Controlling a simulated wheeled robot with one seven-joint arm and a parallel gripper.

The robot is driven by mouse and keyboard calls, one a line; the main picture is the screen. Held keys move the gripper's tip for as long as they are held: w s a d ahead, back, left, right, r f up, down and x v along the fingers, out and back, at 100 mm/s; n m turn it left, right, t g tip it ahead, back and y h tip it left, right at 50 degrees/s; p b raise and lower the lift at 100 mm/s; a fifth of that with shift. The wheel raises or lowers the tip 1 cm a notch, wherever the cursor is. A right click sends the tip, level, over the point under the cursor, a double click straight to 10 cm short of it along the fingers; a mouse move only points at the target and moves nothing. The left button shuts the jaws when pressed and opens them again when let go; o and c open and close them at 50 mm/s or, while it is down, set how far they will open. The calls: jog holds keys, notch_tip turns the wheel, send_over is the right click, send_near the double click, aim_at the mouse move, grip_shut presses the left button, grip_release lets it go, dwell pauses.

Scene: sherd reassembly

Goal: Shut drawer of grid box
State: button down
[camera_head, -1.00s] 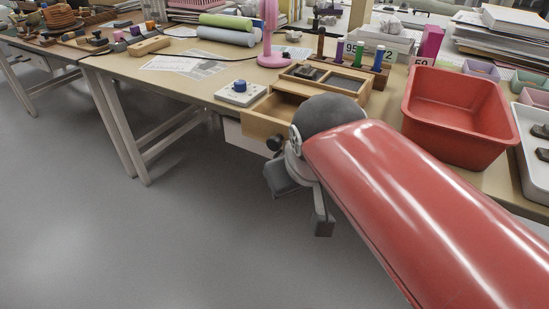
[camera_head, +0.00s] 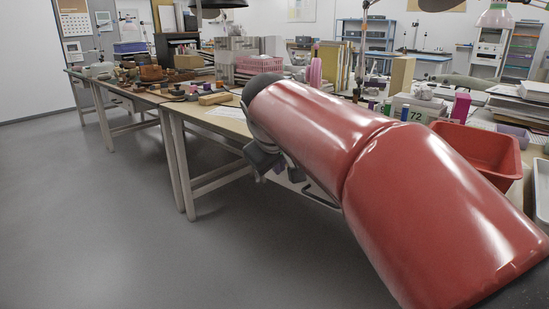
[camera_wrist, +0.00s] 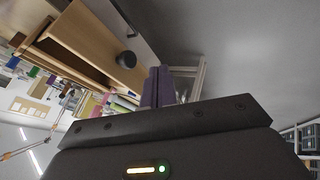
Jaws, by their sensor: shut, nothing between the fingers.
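The drawer (camera_wrist: 92,40) of the grid box shows at the upper left of the wrist view, with a pale wooden front and a round black knob (camera_wrist: 126,59). It stands pulled out, with its hollow inside partly in sight. In the head view my gripper (camera_head: 268,160) hangs off the table's front edge, and my arm hides the grid box and drawer.
A red bin (camera_head: 480,150) stands on the table to the right of my arm. A wooden block (camera_head: 215,98) and papers lie on the table to the left. The grey floor (camera_head: 120,240) in front of the table is clear.

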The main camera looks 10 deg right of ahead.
jog(key=w+d+f, duration=0.2)
jog(key=w+d, duration=0.2)
jog(key=shift+f, duration=0.25)
jog(key=w+d+p, duration=0.1)
jog(key=w+d, duration=0.1)
jog(key=d, duration=0.1)
jog(key=w+d+p, duration=0.2)
jog(key=w+d, duration=0.1)
jog(key=d, duration=0.1)
jog(key=w+d+p, duration=0.1)
jog(key=w+d, duration=0.1)
jog(key=d, duration=0.1)
jog(key=shift+w+d+p, duration=0.15)
jog(key=shift+w+p, duration=0.05)
jog(key=shift+p, duration=0.15)
jog(key=shift+d+r, duration=0.1)
